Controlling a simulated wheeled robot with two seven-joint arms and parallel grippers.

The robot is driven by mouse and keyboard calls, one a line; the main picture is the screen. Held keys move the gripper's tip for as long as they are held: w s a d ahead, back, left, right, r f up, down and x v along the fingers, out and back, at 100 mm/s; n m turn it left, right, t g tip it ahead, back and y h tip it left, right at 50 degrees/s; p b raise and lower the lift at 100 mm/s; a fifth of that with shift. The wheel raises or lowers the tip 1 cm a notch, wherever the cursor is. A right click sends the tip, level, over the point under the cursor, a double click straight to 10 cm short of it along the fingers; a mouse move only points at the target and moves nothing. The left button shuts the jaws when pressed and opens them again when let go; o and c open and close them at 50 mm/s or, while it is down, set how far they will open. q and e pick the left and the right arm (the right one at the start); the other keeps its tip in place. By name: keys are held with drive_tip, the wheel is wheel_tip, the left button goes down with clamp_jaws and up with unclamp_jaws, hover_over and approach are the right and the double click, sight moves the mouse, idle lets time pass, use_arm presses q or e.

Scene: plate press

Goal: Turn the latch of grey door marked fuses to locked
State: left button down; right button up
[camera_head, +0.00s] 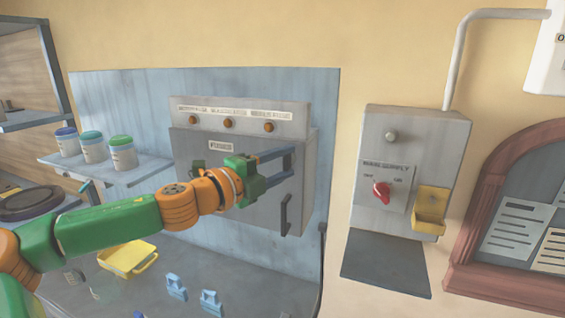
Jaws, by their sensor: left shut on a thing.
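The grey door (200,165) with a small "FUSES" label (221,146) is closed on the front of the wall box. A dark upright handle (286,215) sits at its lower right. My left gripper (291,161) reaches in from the left across the door, its two blue-grey fingers pointing right to the door's right edge. It is shut on the latch there; the latch is too small and covered by the fingers to tell its angle. My right gripper is not in view.
Above the door is a panel with orange knobs (228,123). To the right is a grey box with a red switch (381,192) and a yellow holder (431,206). Several lidded jars stand on a shelf (147,170) at left. A yellow tray (150,265) and blue clips (176,285) lie below.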

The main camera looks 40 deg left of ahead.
use_arm(q)
drive_tip(key=shift+a+r, duration=0.1)
drive_tip(key=shift+r, duration=0.15)
drive_tip(key=shift+c, duration=2.2)
unclamp_jaws()
drive_tip(key=shift+o, duration=0.6)
drive_tip(key=shift+w+f, duration=0.15)
drive_tip(key=shift+f, duration=0.05)
drive_tip(key=shift+s+f+b, duration=0.15)
drive_tip(key=shift+s+b, duration=0.3)
drive_tip(key=shift+b, duration=0.2)
drive_tip(key=s+a+b, duration=0.1)
drive_tip(key=s+b, duration=0.3)
drive_tip(key=s, duration=0.2)
drive_tip(key=shift+r, duration=0.2)
drive_tip(key=shift+a, duration=0.15)
